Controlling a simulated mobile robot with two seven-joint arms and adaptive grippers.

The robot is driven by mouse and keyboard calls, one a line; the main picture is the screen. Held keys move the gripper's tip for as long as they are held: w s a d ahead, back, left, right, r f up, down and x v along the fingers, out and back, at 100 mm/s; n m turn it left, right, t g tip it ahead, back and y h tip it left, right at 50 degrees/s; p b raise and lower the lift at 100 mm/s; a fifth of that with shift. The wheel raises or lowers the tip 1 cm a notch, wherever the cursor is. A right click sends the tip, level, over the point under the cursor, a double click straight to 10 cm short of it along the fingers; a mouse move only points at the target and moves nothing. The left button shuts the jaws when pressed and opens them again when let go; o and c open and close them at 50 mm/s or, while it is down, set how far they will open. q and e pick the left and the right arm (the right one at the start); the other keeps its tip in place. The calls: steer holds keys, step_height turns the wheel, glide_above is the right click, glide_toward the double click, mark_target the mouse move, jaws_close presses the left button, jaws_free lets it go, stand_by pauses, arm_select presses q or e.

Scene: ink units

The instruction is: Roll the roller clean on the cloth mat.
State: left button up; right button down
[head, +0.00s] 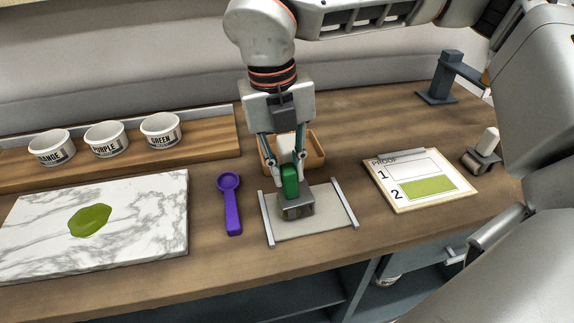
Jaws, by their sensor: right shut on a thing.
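My right gripper (289,180) is shut on the green handle of a roller (297,209). The roller has a grey frame and a brownish drum, and it is over the middle of the pale cloth mat (310,225). It looks to be at the mat's surface, but I cannot tell for sure that it touches. The mat lies flat between two grey side bars. No clear ink mark shows on the bare part of the mat. My left gripper is not in view.
A marble slab (140,225) with a green ink patch (90,221) lies left. A purple scoop (230,200) lies beside the mat. A wooden tray (312,150) sits behind the roller. The proof board (408,199) and another roller (482,160) are right. Cups (106,136) stand back left.

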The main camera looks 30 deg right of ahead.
steer(key=shift+f, duration=0.3)
steer(key=shift+d+r, duration=0.1)
